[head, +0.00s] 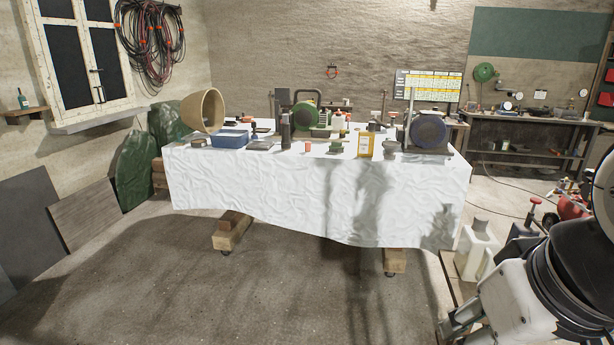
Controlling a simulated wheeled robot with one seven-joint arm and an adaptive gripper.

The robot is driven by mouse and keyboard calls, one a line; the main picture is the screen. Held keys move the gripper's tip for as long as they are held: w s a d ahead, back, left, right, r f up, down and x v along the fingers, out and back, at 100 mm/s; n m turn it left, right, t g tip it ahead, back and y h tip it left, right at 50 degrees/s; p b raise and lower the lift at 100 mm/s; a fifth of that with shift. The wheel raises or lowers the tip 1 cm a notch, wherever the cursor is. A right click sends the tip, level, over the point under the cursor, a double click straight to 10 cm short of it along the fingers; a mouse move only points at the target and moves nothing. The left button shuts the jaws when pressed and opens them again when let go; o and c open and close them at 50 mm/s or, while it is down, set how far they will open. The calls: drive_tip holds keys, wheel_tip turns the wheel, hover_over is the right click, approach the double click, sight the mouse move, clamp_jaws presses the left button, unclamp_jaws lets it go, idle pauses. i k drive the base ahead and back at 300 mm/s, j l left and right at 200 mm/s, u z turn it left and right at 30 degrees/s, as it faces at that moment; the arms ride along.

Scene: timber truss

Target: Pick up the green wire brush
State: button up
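A small green item (336,147) lies on the white-clothed table (300,190), near its middle. It may be the green wire brush, but it is too small and far away to be sure. My arm is at the bottom right, well short of the table and off to its right. Grey metal parts at its lower left end (458,325) may be my gripper, partly cut off by the bottom edge. I cannot make out its fingers or whether they are open.
The table also holds a tan bowl-like shape (203,111), a blue box (230,139), a yellow container (365,144), a dark bottle (286,131) and a grinder-like machine (428,131). Pale jugs (476,250) stand right of the table. The floor (200,290) in front is clear.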

sight(336, 147)
drive_tip(key=i+l+z, duration=0.15)
drive_tip(key=i, duration=1.75)
drive_tip(key=i+j+z, duration=0.2)
drive_tip(key=i, duration=1.65)
drive_tip(key=i+j+z, duration=0.2)
drive_tip(key=i, duration=0.3)
drive_tip(key=l, duration=0.1)
